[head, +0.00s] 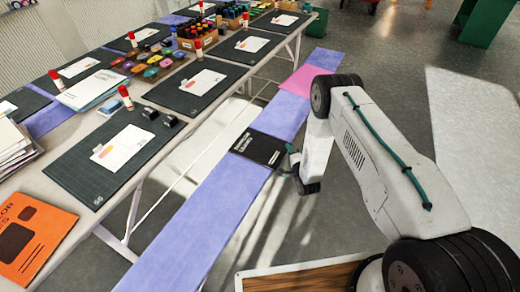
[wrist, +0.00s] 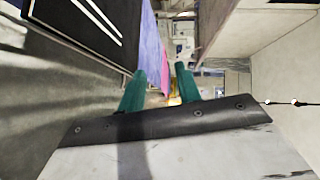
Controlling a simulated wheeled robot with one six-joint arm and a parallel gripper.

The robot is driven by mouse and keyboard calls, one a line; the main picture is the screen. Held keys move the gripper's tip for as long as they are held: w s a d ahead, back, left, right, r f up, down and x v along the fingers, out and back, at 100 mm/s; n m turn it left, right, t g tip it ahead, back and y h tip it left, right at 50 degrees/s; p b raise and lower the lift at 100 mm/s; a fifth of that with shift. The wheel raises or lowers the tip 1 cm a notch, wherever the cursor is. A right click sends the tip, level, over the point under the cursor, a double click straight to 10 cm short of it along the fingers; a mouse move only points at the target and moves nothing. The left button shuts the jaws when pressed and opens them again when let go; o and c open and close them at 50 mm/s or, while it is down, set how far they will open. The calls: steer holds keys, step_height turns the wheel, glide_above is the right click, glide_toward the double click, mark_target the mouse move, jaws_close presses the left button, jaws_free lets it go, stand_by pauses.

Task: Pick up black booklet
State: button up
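The black booklet (head: 258,149), with pale lettering on its cover, lies flat on the narrow purple-topped bench. Its right end lies at the bench's right edge, close to my gripper. My gripper (head: 291,152) is low beside that edge, and its fingertips are partly hidden in the head view. In the wrist view the two green fingers of my gripper (wrist: 160,78) are apart with nothing held between them. The booklet (wrist: 85,28) shows there at the upper left, dark with white lines, to the left of the fingers. Whether a finger touches it I cannot tell.
A pink sheet (head: 304,80) lies farther along the purple bench (head: 205,215). The long table on the left carries dark cutting mats (head: 85,160), glue sticks, paints and an orange booklet (head: 30,238). Open grey floor (head: 395,75) lies to the right of the bench.

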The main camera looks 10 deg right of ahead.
steer(key=s+f+m+t, duration=0.2)
steer(key=s+f, duration=0.5)
steer(key=w+a, duration=0.1)
steer(key=w, duration=0.6)
steer(key=shift+w+a+y, duration=0.15)
steer(key=shift+a+y, duration=0.15)
steer(key=shift+a, duration=0.05)
steer(key=shift+c, duration=0.3)
jaws_close()
